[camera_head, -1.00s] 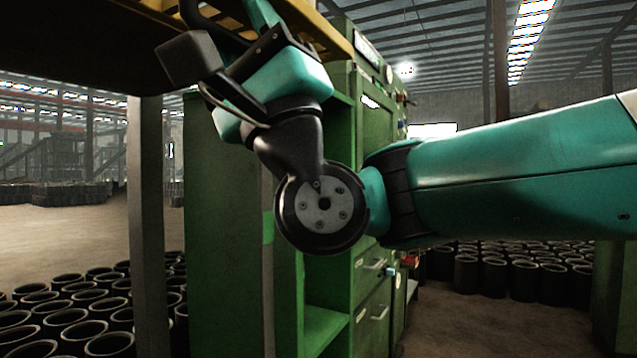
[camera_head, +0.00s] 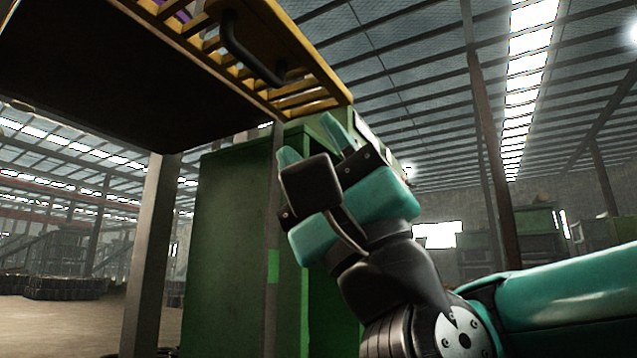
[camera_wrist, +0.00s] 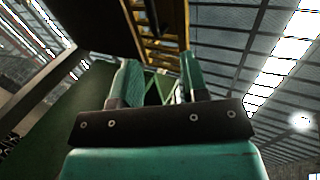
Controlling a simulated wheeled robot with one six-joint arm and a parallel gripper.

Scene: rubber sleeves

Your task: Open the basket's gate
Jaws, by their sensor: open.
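The basket's yellow slatted gate (camera_head: 290,50) is at the top of the head view, with a dark curved handle (camera_head: 245,55) on its face. It appears shut against the basket. In the wrist view the yellow gate (camera_wrist: 160,48) shows beyond the fingers, near the top middle. My gripper (camera_head: 312,140) is below and to the right of the handle, apart from it, pointing upward. In the wrist view its two teal fingers (camera_wrist: 158,78) stand apart with nothing between them. The basket's inside is hidden from below.
The dark underside of the basket's stand (camera_head: 110,75) fills the upper left, carried by a grey post (camera_head: 152,250). A green cabinet (camera_head: 232,240) stands behind my gripper. Open air lies to the right, under the roof.

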